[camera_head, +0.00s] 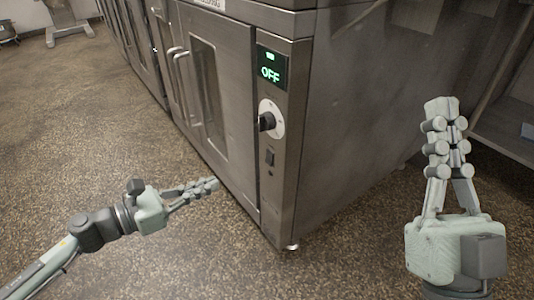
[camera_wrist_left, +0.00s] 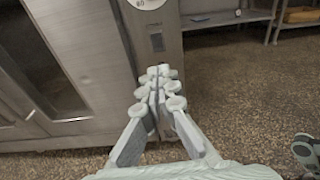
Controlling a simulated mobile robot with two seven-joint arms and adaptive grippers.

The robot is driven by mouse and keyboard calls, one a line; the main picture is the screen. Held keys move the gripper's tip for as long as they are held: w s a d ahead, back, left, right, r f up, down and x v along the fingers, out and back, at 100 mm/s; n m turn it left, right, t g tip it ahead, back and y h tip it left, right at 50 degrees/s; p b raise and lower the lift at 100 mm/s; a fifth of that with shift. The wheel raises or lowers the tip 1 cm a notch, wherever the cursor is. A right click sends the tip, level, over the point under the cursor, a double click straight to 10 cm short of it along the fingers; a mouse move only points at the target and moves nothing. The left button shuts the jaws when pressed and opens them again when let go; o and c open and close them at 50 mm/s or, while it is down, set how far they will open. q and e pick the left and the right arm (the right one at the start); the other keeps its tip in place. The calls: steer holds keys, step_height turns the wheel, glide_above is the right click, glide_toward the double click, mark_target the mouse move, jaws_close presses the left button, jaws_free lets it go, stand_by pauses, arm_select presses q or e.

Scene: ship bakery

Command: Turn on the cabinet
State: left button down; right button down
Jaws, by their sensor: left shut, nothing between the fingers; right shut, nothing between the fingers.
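The steel cabinet (camera_head: 350,120) stands ahead of me, with its front to the left. Its control panel has a green display (camera_head: 270,68) reading "OFF", a black knob on a white dial (camera_head: 268,121) below it, and a small dark rocker switch (camera_head: 270,157) lower still. My left gripper (camera_head: 214,184) is shut and empty, low in front of the cabinet door, left of the panel. In the left wrist view the switch (camera_wrist_left: 157,42) shows just beyond the fingertips, with a gap I cannot judge. My right gripper (camera_head: 441,103) is shut and empty, right of the cabinet.
The cabinet door has a window (camera_head: 206,92) and a bar handle (camera_head: 181,68). More steel units run back at the upper left. A shelf rack (camera_head: 510,125) stands at the right, also in the left wrist view (camera_wrist_left: 230,17). The speckled floor (camera_head: 75,130) at left is open.

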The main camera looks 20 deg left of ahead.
mark_target(267, 163)
arm_select(q)
steer(key=shift+a+f, duration=0.25)
steer(key=shift+a, duration=0.05)
arm_select(e)
steer(key=shift+f, duration=0.1)
